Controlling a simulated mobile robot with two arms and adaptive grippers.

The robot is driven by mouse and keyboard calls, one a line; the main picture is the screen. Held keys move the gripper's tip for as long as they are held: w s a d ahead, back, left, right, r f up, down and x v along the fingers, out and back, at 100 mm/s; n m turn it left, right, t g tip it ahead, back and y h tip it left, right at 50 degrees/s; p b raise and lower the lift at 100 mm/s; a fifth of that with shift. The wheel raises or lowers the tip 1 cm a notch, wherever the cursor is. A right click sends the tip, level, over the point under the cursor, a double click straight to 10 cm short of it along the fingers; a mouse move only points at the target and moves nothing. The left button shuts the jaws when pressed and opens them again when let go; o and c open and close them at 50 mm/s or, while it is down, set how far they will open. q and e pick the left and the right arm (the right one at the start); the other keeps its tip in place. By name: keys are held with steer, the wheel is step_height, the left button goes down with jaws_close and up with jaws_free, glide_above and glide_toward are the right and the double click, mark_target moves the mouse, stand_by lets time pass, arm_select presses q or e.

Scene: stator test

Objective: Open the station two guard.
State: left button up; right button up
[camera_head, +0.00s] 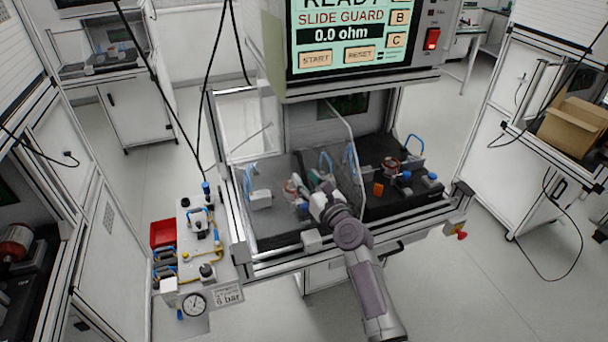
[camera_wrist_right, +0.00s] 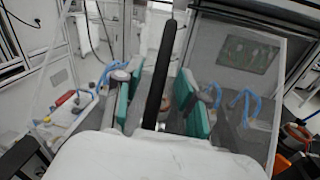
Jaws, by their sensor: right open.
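The test station's clear guard panel (camera_head: 270,190) covers the left part of the station bed in the head view. The right part of the bed is uncovered. A clear panel (camera_wrist_right: 235,75) also stands right of my gripper in the right wrist view. My right gripper (camera_head: 316,186) is at the front of the station, by the panel. In the wrist view its green-padded fingers (camera_wrist_right: 158,100) are apart, with an upright black bar (camera_wrist_right: 160,75) between them. I see gaps between the bar and the pads. My left gripper is not in view.
A display (camera_head: 345,35) above the bed reads "SLIDE GUARD" and "0.0 ohm". A pneumatic board with a gauge (camera_head: 194,303) stands at the front left. Blue-handled fixtures (camera_head: 414,143) stand on the bed. Black cables (camera_head: 205,110) hang at the left.

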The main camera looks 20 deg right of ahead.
steer(key=shift+w+a, duration=0.15)
steer(key=shift+w, duration=0.75)
jaws_close()
